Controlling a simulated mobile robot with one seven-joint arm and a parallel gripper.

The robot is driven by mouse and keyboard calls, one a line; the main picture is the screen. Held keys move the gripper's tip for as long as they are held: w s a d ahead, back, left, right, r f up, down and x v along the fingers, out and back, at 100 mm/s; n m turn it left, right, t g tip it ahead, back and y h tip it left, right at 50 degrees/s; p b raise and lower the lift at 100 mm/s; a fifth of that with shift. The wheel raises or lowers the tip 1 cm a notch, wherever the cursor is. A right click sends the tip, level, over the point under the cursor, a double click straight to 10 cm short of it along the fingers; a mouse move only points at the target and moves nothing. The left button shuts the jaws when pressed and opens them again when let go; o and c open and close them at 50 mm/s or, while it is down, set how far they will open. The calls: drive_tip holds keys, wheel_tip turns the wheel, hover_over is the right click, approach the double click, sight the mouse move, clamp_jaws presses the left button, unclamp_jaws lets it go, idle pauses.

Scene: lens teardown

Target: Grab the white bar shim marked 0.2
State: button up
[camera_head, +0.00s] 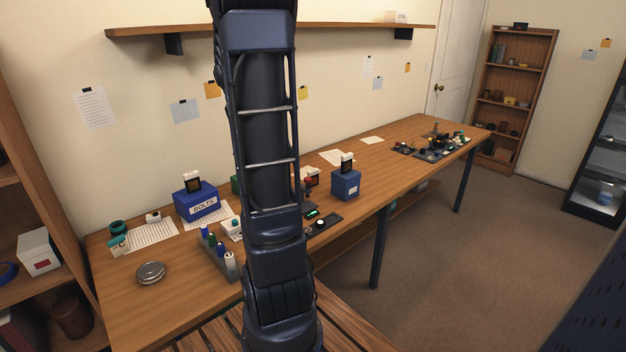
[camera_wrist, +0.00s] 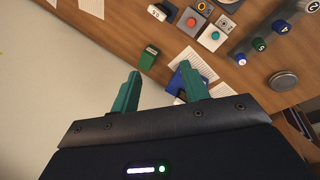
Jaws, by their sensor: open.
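I cannot pick out a white bar shim marked 0.2 for certain in either view. In the wrist view, a small white piece (camera_wrist: 159,12) with dark marking lies near the top edge, but the marking is too small to read surely. A larger white piece (camera_wrist: 91,7) at the top left is cut off by the frame. My gripper (camera_wrist: 161,72) has teal fingers spread apart with nothing between them, above the table's wall side, apart from both pieces. In the head view my arm covers the middle of the table and my gripper is not seen.
The wooden table (camera_head: 130,285) holds a blue BOLTS box (camera_head: 197,200), another blue box (camera_head: 346,184), a round metal tin (camera_head: 151,273) and a rack of capped cylinders (camera_head: 222,258). In the wrist view a green box (camera_wrist: 149,58) stands ahead of the fingers. A shelf (camera_head: 340,26) overhangs the table.

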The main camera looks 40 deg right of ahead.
drive_tip(key=w+d+f+n, duration=0.1)
drive_tip(key=w+d+f, duration=0.15)
drive_tip(key=d, duration=0.35)
drive_tip(key=w+d+f+n+g+h, duration=0.1)
drive_tip(key=w+d+f+n, duration=0.1)
drive_tip(key=d+f, duration=0.25)
drive_tip(key=w+d+f+n, duration=0.1)
drive_tip(key=w+d+f, duration=0.15)
drive_tip(key=d, duration=0.45)
drive_tip(key=n+g, duration=0.2)
drive_tip(key=n, duration=0.3)
approach(313, 170)
drive_tip(key=shift+h, duration=0.3)
drive_tip(key=x, duration=0.6)
drive_tip(key=shift+s+f, duration=0.1)
drive_tip(key=shift+f, duration=0.35)
drive_tip(key=shift+x, duration=2.65)
drive_tip(key=shift+a, duration=0.15)
drive_tip(key=shift+c, duration=0.3)
clamp_jaws()
